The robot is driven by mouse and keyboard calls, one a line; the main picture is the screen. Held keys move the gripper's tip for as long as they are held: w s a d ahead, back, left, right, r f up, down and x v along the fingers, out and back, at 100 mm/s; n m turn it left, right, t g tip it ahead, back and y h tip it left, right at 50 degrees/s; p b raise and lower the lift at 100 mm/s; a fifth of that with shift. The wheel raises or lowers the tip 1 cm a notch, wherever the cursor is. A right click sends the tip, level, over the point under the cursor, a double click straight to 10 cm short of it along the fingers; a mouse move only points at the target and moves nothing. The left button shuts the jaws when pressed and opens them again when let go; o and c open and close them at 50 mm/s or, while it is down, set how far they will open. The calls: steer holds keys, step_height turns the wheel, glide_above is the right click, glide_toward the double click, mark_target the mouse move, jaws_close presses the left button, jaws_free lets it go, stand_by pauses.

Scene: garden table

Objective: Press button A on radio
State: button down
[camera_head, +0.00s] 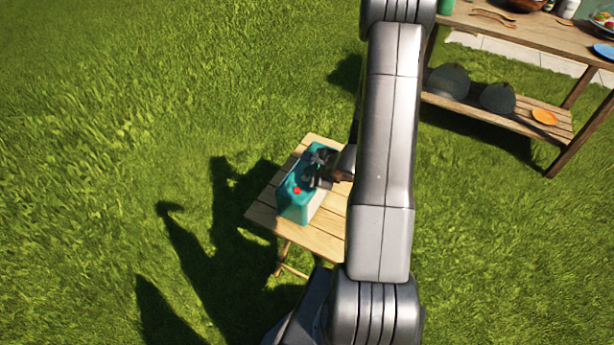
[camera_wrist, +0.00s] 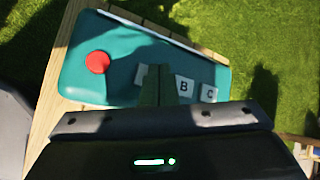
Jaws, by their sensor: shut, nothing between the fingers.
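The teal radio (camera_head: 299,196) stands on a small slatted wooden table (camera_head: 318,238) in the head view. In the wrist view, the radio's top (camera_wrist: 120,55) has a round red button (camera_wrist: 98,62) at the left and pale lettered buttons to the right. Button B (camera_wrist: 184,86) and button C (camera_wrist: 208,93) show their letters. Button A (camera_wrist: 141,76) is mostly hidden behind my gripper (camera_wrist: 158,75), with only a pale edge showing. My gripper is shut and empty, its fingertips over the A button; I cannot tell whether they touch it.
A larger wooden table (camera_head: 535,32) with dishes and utensils stands at the upper right. Its lower shelf (camera_head: 480,108) holds two dark rounded objects and an orange plate (camera_head: 544,117). Grass (camera_head: 120,130) around the small table is open on the left.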

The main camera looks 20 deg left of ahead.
steer(key=shift+f+b, duration=0.4)
steer(key=shift+b, duration=0.15)
stand_by(0.4)
steer(key=shift+r, duration=0.15)
stand_by(0.3)
steer(key=shift+r+p, duration=0.35)
steer(key=shift+r, duration=0.3)
steer(key=shift+r, duration=0.15)
steer(key=shift+r+p, duration=1.65)
steer(key=shift+r, duration=0.75)
